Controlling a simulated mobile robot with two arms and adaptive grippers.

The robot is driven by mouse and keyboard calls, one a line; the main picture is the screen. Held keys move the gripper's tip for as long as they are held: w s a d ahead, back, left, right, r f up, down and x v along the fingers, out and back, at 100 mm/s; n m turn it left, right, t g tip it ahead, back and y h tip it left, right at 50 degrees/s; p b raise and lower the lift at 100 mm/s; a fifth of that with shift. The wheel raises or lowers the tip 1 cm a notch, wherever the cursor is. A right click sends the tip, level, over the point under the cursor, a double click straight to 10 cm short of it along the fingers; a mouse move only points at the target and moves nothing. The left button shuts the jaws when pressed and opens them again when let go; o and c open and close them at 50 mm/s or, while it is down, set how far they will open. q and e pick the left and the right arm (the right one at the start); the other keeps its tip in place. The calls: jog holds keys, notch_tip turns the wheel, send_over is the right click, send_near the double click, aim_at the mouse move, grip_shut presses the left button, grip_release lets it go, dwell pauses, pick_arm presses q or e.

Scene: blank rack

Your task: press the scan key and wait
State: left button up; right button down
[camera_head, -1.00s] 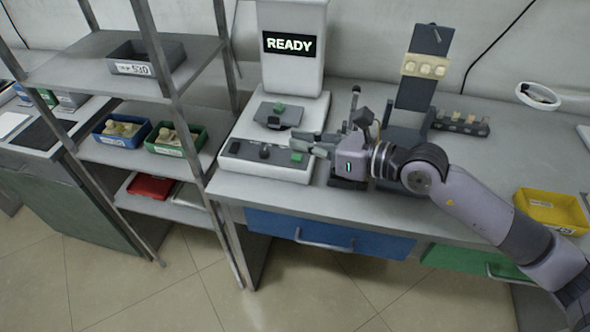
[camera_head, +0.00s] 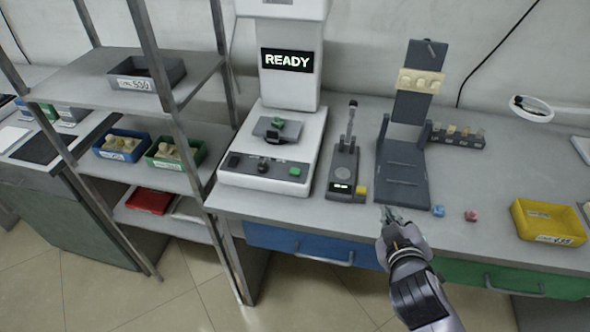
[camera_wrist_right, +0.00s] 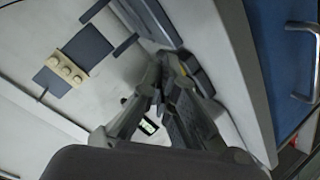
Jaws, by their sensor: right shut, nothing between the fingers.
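The white scanner machine (camera_head: 268,165) stands at the left of the bench, its dark screen (camera_head: 287,60) reading READY. Its front panel has a green key (camera_head: 295,171) and dark controls. A small green item (camera_head: 278,123) lies on the machine's dark plate. My right gripper (camera_head: 388,212) is at the bench's front edge, right of the machine and well apart from the key. It is shut and empty; its fingers also show in the right wrist view (camera_wrist_right: 166,88). My left gripper is not in view.
A blue cube (camera_head: 438,211), a reddish piece (camera_head: 470,215) and a yellow bin (camera_head: 548,222) are to the right. A shelf rack (camera_head: 190,150) stands left.

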jog(key=s+a+f+m+g+y, duration=0.35)
jog(key=s+f+g, duration=0.55)
jog(key=s+f, duration=0.8)
jog(key=s+f+g, duration=0.1)
jog(key=s+f, duration=0.1)
jog(key=f, duration=1)
jog(key=s+f+g, duration=0.1)
jog(key=s+f, duration=0.1)
jog(key=f, duration=1)
jog(key=s+d+f+g, duration=0.1)
jog(key=s+d+f, duration=0.1)
jog(key=s+f, duration=1.2)
jog(key=shift+s+d+f, duration=0.4)
jog(key=shift+s, duration=0.7)
jog(key=shift+n+h, duration=0.25)
